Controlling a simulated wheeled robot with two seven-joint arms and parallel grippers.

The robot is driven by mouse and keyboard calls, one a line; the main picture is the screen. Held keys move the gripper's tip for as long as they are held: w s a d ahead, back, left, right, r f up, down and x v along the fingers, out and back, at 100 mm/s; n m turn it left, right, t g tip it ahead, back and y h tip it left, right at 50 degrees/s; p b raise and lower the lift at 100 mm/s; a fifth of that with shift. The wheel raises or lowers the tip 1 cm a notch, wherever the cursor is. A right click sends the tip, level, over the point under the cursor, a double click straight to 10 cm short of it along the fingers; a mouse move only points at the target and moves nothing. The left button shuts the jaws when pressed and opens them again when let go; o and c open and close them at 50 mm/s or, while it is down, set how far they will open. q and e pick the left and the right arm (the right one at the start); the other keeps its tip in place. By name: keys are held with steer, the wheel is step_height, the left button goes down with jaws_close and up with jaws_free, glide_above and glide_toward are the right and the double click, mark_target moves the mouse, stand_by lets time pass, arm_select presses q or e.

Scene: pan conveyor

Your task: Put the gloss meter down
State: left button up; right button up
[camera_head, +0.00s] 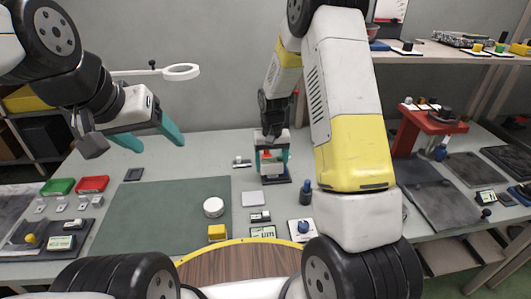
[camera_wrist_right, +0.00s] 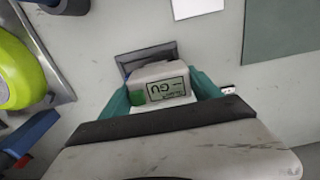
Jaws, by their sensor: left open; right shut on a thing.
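The gloss meter (camera_wrist_right: 165,88) is a pale box with a small display reading "GU" and a green patch. My right gripper (camera_wrist_right: 160,96) is shut on it, with a teal finger on either side. In the head view the meter (camera_head: 268,168) is upright in my right gripper (camera_head: 272,158), low at the back middle of the table. A dark flat pad (camera_wrist_right: 130,58) shows beneath and beyond it; I cannot tell whether the meter touches it. My left gripper (camera_head: 150,138) is open and empty, above the left side of the table.
A green-grey mat (camera_head: 150,205) covers the table's left middle, with a white round puck (camera_head: 213,207) on it. A dark bottle (camera_head: 306,192) stands right of the meter. A grey square (camera_head: 253,199) lies in front. A red stand (camera_head: 433,120) is at the right.

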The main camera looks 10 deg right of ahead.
steer(key=shift+s+d+f, duration=0.1)
steer(key=shift+s+f, duration=0.2)
steer(key=shift+f, duration=0.3)
steer(key=shift+s+f, duration=0.25)
steer(key=shift+f, duration=0.35)
steer(key=o, duration=1.7)
steer(key=shift+w+r, duration=0.2)
steer(key=shift+r, duration=0.2)
steer(key=r, duration=1.2)
steer(key=shift+w, duration=0.3)
step_height(320, 180, up, 8)
steer(key=t, duration=0.1)
glide_above(271, 161)
steer(key=s+d, duration=0.1)
steer(key=s, duration=0.3)
steer(key=s+r+t, duration=0.1)
steer(key=s+r, duration=0.2)
steer(key=s, duration=0.4)
steer(key=s+d+r+t+y, duration=0.1)
steer(key=s+r+t, duration=0.1)
steer(key=s+r, duration=0.2)
steer(key=s+r+t+y, duration=0.1)
steer(key=s+r+t, duration=0.1)
steer(key=s, duration=0.8)
steer(key=shift+d+r+n, duration=0.3)
steer(key=shift+r, duration=0.55)
